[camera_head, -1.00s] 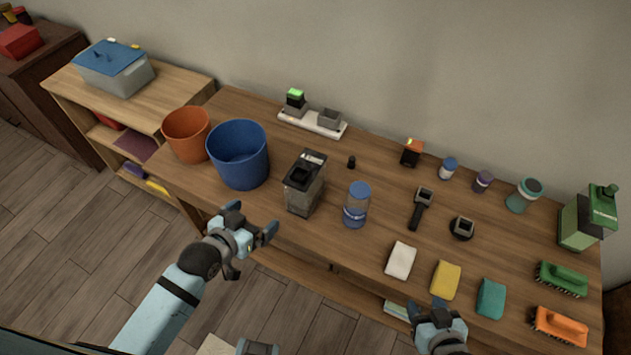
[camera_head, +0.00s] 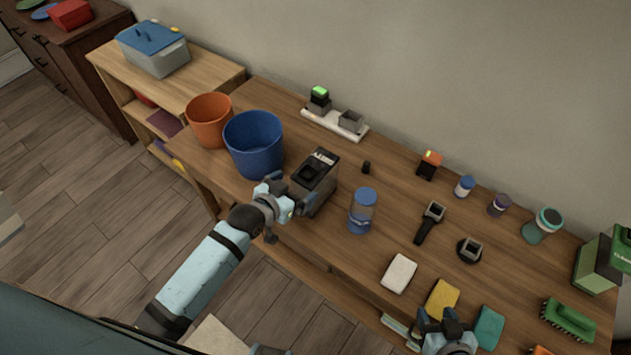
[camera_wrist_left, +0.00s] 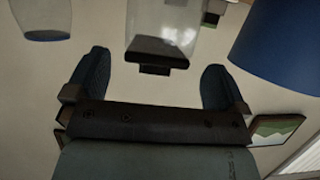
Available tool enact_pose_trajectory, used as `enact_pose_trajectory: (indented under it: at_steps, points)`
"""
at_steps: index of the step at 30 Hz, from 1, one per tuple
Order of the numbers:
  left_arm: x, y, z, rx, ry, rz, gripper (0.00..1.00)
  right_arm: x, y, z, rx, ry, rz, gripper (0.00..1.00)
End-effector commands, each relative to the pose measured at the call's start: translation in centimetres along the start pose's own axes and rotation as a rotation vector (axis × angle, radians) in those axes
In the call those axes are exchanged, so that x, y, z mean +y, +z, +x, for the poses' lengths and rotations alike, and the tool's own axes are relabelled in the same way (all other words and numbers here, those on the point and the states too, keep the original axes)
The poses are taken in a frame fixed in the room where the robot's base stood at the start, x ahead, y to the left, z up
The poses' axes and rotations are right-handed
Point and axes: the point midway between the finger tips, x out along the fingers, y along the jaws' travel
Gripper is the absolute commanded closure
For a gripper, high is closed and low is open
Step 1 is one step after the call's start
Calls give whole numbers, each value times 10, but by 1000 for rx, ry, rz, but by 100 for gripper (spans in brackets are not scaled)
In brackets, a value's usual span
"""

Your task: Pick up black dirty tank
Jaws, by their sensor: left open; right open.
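The black dirty tank (camera_head: 319,178) stands upright on the wooden table, right of the blue bucket. It has a dark top with pale lettering and greyish see-through sides. My left gripper (camera_head: 293,196) is open at the tank's near side and overlaps its lower left part in the head view. In the left wrist view the tank (camera_wrist_left: 162,50) shows its clear body and black part ahead, between the two spread fingers (camera_wrist_left: 155,72). The fingers are not seen closed on it. My right gripper (camera_head: 445,322) is open and empty over the table's front edge, by the yellow sponge.
The blue bucket (camera_head: 252,145) is close on the tank's left, with an orange bucket (camera_head: 208,121) beyond. A jar with a blue lid (camera_head: 362,212) is close on its right. A white charging strip (camera_head: 334,124) lies behind. Sponges, brushes and small tools fill the right side.

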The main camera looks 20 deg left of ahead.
Motion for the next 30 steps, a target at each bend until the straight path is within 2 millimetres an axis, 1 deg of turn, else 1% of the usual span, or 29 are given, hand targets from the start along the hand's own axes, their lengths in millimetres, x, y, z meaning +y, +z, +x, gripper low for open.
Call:
enact_pose_trajectory:
  at_steps: [1, 5, 7, 12, 15, 18, 24, 25, 26, 27, 29, 30]
  points:
    - [0, 0, 5, 0, 0, 0, 0, 0, 0, 0, 0, 0, 0, 49]
    - [0, -1, 12, 0, 1, 1, 0, 1, -1, -1, -1, 1, -2, 49]
    - [1, -4, 19, 0, 1, 0, 0, 2, -2, -2, -2, 2, -3, 49]
    - [2, -10, 45, 1, 1, -1, 0, 2, -7, -6, -2, 3, -4, 49]
    - [1, -8, 57, -1, 1, 0, 0, 3, -7, -6, -1, 4, -4, 49]
    - [1, -7, 62, -1, 0, 0, 0, 4, -8, -6, -1, 4, -5, 49]
    - [1, -7, 62, -1, 0, 0, 0, 4, -7, -6, -1, 4, -5, 49]
    - [1, -7, 62, -1, 0, 0, 5, 4, -7, -6, -1, 4, -5, 49]
    - [1, -7, 62, -1, 0, 0, 12, 4, -7, -6, -1, 4, -5, 49]
    - [1, -7, 62, -1, 0, 0, 21, 4, -8, -6, 0, 4, -5, 49]
    - [1, -7, 62, -1, 0, 0, 34, 3, -8, -6, 0, 4, -5, 49]
    - [1, -7, 62, -1, 0, 0, 44, 3, -8, -6, 0, 4, -5, 49]
